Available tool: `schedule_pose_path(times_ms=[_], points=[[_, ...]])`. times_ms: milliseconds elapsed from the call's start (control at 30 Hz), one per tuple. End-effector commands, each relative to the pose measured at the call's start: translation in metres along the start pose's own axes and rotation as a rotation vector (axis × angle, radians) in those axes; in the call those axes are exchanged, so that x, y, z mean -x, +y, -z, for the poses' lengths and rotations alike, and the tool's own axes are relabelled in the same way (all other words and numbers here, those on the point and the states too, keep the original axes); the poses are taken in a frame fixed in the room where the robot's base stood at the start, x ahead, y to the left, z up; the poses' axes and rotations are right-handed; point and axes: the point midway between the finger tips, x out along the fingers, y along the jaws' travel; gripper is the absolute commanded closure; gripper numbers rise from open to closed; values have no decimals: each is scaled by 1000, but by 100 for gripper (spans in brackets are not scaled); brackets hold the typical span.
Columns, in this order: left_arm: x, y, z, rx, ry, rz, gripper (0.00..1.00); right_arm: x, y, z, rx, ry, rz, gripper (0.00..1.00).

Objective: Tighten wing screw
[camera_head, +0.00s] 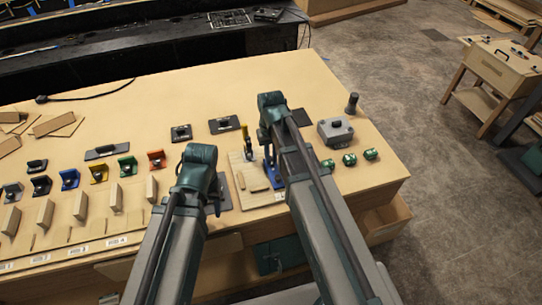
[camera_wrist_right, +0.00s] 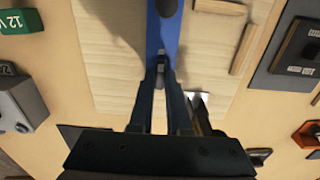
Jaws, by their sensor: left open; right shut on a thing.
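A blue fixture (camera_head: 269,172) stands on a pale wooden board (camera_head: 243,181), partly hidden behind my right arm. The right wrist view shows the blue fixture (camera_wrist_right: 171,50) from close up, running down between my fingers. My right gripper (camera_wrist_right: 161,82) is shut on a small dark grey part at the fixture, which looks like the wing screw (camera_wrist_right: 160,72). Its wing shape and how far it is turned cannot be told. My left gripper (camera_head: 218,193) is open and low at the left of the board, mostly hidden by its own wrist; nothing is seen in it.
A grey box with a black knob (camera_head: 335,131) and several green blocks (camera_head: 349,159) stand right of the board. Coloured brackets (camera_head: 127,164) and wooden blocks fill the left. The table's back middle is clear.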

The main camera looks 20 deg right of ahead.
Motion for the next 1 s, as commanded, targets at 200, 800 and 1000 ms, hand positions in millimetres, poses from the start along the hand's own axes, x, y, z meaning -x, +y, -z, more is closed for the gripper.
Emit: schedule_pose_path(times_ms=[200,800,1000], points=[[1,0,0,0,0,0,50,1,0,2,0,4,-1,63],[11,-1,-1,0,0,0,50,12,0,0,1,1,0,54],[34,-3,-2,-1,0,0,50,35,0,0,1,1,0,54]])
